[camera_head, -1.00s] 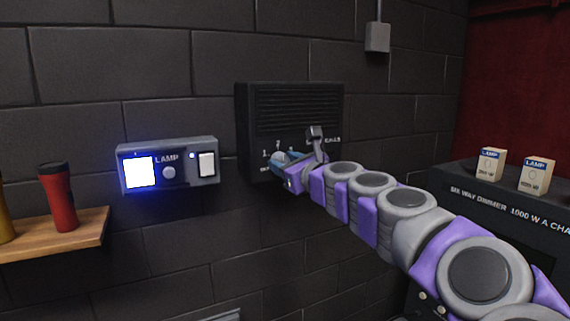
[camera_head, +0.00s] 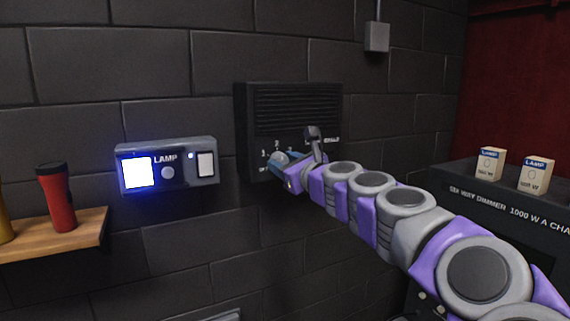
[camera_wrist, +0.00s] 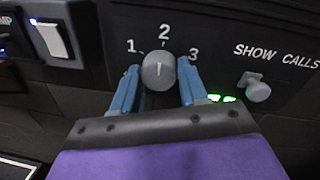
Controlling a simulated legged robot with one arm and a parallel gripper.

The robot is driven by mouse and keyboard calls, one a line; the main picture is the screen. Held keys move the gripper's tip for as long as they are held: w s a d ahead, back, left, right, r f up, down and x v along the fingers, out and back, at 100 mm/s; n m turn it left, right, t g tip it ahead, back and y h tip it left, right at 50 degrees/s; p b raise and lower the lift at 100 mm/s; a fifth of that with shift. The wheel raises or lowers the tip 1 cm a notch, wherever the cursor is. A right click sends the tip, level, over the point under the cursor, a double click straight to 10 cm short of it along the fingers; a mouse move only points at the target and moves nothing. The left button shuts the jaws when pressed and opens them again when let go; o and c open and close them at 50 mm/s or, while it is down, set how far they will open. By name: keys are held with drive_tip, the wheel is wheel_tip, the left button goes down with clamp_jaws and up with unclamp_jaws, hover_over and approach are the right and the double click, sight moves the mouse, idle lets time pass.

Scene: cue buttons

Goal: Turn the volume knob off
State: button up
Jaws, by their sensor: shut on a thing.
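The volume knob (camera_wrist: 158,68) is a round grey knob on the dark speaker panel (camera_head: 292,104), with marks 1, 2 and 3 around its top in the wrist view. A faint line on its face looks nearly upright, towards the 2. My gripper (camera_wrist: 159,80) has one blue finger on each side of the knob and is shut on it. In the head view, my gripper (camera_head: 281,165) reaches the lower left of the panel and partly covers the knob. The off mark is hidden in the wrist view.
A lamp box (camera_head: 168,166) with a lit square and white switch is on the wall at left. A wooden shelf (camera_head: 75,236) holds a red tumbler (camera_head: 57,198).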

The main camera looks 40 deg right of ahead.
drive_tip(key=shift+n, duration=0.3)
drive_tip(key=n, duration=0.6)
drive_tip(key=shift+a+f+g, duration=0.1)
drive_tip(key=shift+g, duration=0.3)
drive_tip(key=n+b, duration=0.3)
drive_tip(key=n, duration=0.2)
drive_tip(key=n+h+b, duration=0.1)
drive_tip(key=n+b, duration=0.2)
drive_tip(key=n, duration=0.2)
drive_tip(key=n+h+b, duration=0.1)
drive_tip(key=n+b, duration=0.3)
drive_tip(key=n, duration=0.1)
drive_tip(key=shift+w+a+f+g, duration=0.15)
drive_tip(key=shift+a+f+g, duration=0.05)
drive_tip(key=shift+f+g, duration=0.2)
drive_tip(key=shift+r+n, duration=0.1)
drive_tip(key=shift+n, duration=0.2)
drive_tip(key=shift+r+b, duration=0.1)
drive_tip(key=shift+b, duration=0.25)
